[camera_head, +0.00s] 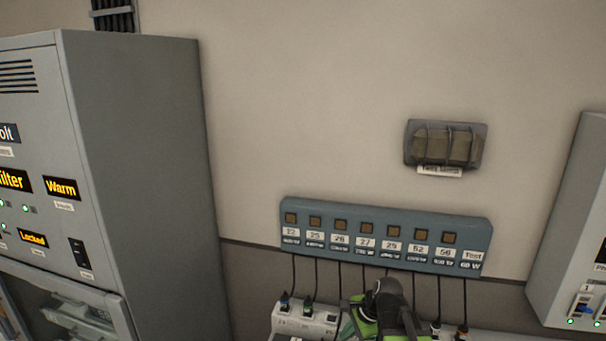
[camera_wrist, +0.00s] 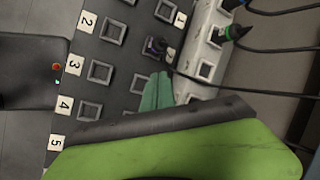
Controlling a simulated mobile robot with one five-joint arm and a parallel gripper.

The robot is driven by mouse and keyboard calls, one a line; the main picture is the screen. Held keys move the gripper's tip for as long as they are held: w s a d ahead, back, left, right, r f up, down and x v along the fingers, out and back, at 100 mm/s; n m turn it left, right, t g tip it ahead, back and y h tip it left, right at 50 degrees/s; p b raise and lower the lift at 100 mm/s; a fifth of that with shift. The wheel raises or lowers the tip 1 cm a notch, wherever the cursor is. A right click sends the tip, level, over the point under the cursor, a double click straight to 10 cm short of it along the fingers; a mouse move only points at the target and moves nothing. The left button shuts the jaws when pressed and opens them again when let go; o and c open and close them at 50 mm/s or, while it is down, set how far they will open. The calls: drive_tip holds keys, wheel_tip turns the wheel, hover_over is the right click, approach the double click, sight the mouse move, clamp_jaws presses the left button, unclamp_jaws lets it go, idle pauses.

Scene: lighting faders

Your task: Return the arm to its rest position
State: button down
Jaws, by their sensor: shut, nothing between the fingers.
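My arm (camera_head: 385,308), green and black, shows at the bottom of the head view, in front of the white socket strip. My gripper (camera_wrist: 157,92) is shut and empty in the wrist view. Its teal tip lies over the dark panel (camera_wrist: 125,55) with square sockets and number labels. The tip appears beside the white strip (camera_wrist: 203,55); I cannot tell whether it touches anything. A dark plug (camera_wrist: 155,47) sits in the panel just beyond the tip. The gripper's green and black body hides the lower part of the wrist view.
A blue-grey wall panel (camera_head: 385,238) with several numbered labels hangs behind my arm, with cables running down from it. A tall grey cabinet (camera_head: 140,150) stands at left and another unit (camera_head: 570,230) at right. A caged lamp (camera_head: 445,145) is on the wall.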

drive_tip(key=s+d+f+n+g+h, duration=0.1)
drive_tip(key=s+d+n+h, duration=0.1)
drive_tip(key=s+n, duration=0.2)
drive_tip(key=s+d+f+n+g+h, duration=0.1)
drive_tip(key=s+n, duration=0.4)
drive_tip(key=n, duration=0.5)
drive_tip(key=shift+d+f+g+h, duration=0.3)
drive_tip(key=shift+d+g+h, duration=0.05)
drive_tip(key=shift+g+h, duration=0.15)
drive_tip(key=shift+s+d, duration=0.1)
